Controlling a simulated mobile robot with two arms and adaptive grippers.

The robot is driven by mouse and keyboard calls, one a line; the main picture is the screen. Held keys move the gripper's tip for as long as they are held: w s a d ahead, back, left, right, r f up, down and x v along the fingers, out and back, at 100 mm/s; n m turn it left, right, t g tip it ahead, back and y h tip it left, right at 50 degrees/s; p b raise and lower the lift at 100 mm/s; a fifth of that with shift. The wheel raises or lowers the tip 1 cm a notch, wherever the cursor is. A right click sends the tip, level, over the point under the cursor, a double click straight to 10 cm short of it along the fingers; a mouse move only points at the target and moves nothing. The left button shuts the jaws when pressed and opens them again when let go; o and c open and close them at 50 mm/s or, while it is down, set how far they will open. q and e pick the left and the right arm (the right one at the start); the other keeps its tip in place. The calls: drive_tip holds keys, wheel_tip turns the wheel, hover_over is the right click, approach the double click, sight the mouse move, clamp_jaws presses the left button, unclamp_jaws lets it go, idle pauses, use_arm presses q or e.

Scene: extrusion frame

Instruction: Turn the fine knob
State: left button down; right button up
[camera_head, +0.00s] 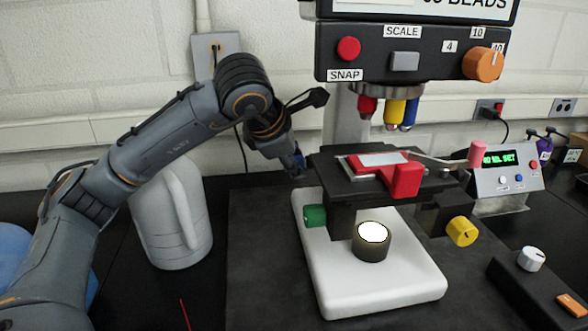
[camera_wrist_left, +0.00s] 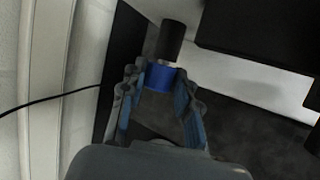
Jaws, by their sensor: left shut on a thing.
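My left gripper (camera_head: 298,166) reaches in from the left, at the back left of the microscope's black stage (camera_head: 325,160). In the left wrist view its two fingers (camera_wrist_left: 158,84) are closed around a blue knob (camera_wrist_left: 159,77) at the end of a dark cylinder (camera_wrist_left: 169,42). In the head view the blue knob is mostly hidden by the gripper. A green knob (camera_head: 315,216) is on the left below the stage and a yellow knob (camera_head: 461,232) on the right. No readable label tells which knob is the fine one. My right gripper is not in view.
A white jug (camera_head: 172,215) stands left of the microscope's white base (camera_head: 390,295), below my left arm. The slide (camera_head: 377,160) and red clip (camera_head: 402,181) lie on the stage. A control box with a green display (camera_head: 500,158) stands at right.

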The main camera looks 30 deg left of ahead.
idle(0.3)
use_arm(q)
drive_tip(key=c, duration=1)
unclamp_jaws()
drive_tip(key=v, duration=1.2)
drive_tip(key=shift+s, duration=0.1)
